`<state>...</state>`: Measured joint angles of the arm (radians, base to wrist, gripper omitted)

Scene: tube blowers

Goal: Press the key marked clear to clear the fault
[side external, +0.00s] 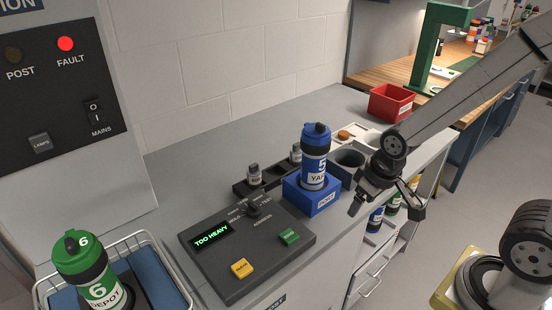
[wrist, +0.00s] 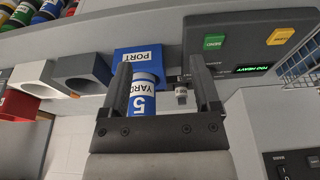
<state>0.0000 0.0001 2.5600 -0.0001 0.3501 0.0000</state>
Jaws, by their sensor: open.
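The dark control panel (side external: 245,247) has a yellow key (side external: 242,268) at its front and a green key (side external: 289,237) to the right. The small lettering on the yellow key is hard to read. The panel display (side external: 212,237) reads "TOO HEAVY" in green. The FAULT lamp (side external: 65,44) on the wall box glows red. My gripper (side external: 387,210) is open and empty, right of the panel and the blue port. In the wrist view, the green key (wrist: 214,43) and yellow key (wrist: 280,36) show beyond my fingers (wrist: 160,68), to the upper right.
A blue canister (side external: 315,157) marked 5 stands upright in the blue port (side external: 312,197), between my gripper and the panel. A green canister (side external: 85,270) sits in a wire basket (side external: 165,250) at the left.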

